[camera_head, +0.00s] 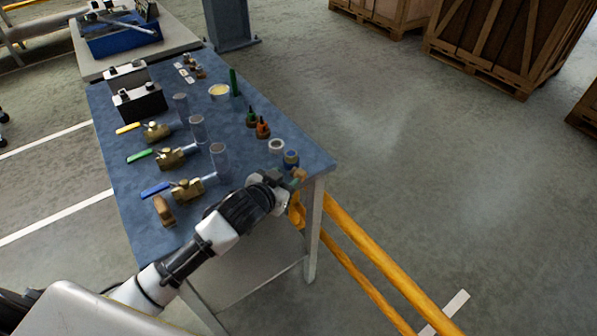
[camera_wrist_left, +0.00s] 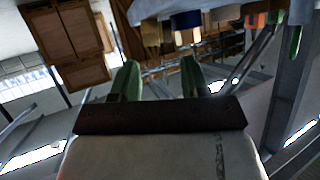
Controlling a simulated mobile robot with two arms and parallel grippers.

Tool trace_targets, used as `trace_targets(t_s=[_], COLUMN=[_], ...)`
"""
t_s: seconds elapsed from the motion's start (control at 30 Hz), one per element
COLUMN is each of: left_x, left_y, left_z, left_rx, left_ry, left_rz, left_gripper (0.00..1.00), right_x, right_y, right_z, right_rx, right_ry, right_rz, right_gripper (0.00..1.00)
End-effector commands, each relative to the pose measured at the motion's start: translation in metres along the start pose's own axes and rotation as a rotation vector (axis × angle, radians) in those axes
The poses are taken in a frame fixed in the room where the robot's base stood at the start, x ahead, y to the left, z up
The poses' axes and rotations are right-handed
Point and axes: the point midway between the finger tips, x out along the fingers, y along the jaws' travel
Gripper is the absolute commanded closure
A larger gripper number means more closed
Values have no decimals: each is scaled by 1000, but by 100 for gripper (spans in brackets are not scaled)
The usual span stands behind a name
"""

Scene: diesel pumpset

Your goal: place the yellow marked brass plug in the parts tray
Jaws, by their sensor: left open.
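My left gripper (camera_head: 296,183) is at the near right corner of the blue bench top, its green fingers apart. In the left wrist view the two fingers (camera_wrist_left: 160,78) are spread with nothing between their tips. A small brown, brass-like piece (camera_head: 300,174) shows right by the fingertips at the bench corner; I cannot make out a yellow mark on it. Two brass plugs stand further back, one green-topped (camera_head: 251,116) and one orange-topped (camera_head: 262,128). A blue tray (camera_head: 125,45) with tools sits on the far grey table; I cannot tell whether it is the parts tray. My right gripper is not in view.
Brass valves with yellow (camera_head: 128,128), green (camera_head: 139,155) and blue (camera_head: 155,189) handles line the bench, with grey cylinders (camera_head: 219,160) beside them. A white ring (camera_head: 276,146) and a blue-banded roll (camera_head: 291,158) stand near the gripper. Yellow rails (camera_head: 370,255) run below the corner.

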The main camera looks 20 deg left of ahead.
Motion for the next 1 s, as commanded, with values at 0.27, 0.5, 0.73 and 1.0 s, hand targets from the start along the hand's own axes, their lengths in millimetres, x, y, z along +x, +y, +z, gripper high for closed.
trace_targets(t_s=[0.27,0.5,0.73,1.0], left_x=[24,57,64,64], left_y=[1,2,2,2], left_z=[-3,-4,-3,-3], left_rx=[-1,-1,0,0], left_ry=[2,2,2,2], left_rz=[0,0,1,1], left_gripper=[54,54,54,80], right_x=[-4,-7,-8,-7], right_y=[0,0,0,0], right_z=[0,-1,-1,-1], right_rx=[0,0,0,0], right_ry=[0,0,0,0], right_rz=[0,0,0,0], right_gripper=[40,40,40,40])
